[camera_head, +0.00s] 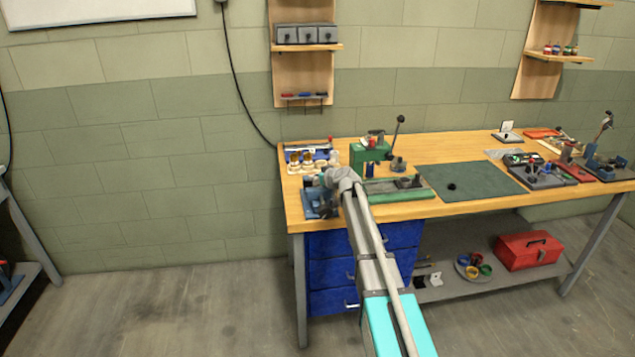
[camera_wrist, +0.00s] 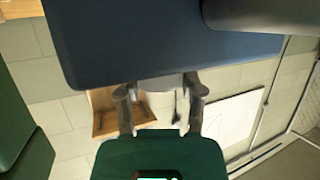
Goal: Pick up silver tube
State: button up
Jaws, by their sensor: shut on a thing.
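In the wrist view my gripper (camera_wrist: 161,96) has its two grey fingers apart, with a short pale silver piece, seemingly the silver tube (camera_wrist: 165,84), between them. Only a small part of the tube shows. The rest is hidden behind a large dark blue block (camera_wrist: 165,40), and I cannot tell whether the two touch. In the head view my arm reaches over the left end of the workbench, beside a blue vise (camera_head: 320,200). The fingertips and the tube are hidden there by my wrist.
The wooden workbench (camera_head: 440,207) holds a green box (camera_head: 368,156), a green mat (camera_head: 468,182) and several fixtures. Small brass-coloured parts (camera_head: 308,160) stand just behind my wrist. A grey cylinder (camera_wrist: 265,14) crosses the wrist view's top right. The mat is mostly clear.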

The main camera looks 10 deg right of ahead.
jog(key=shift+r, duration=0.1)
notch_tip(320, 180, up, 18)
jog(key=p, duration=1.8)
jog(key=shift+f, duration=0.2)
jog(key=shift+f, duration=0.15)
dwell(0.5)
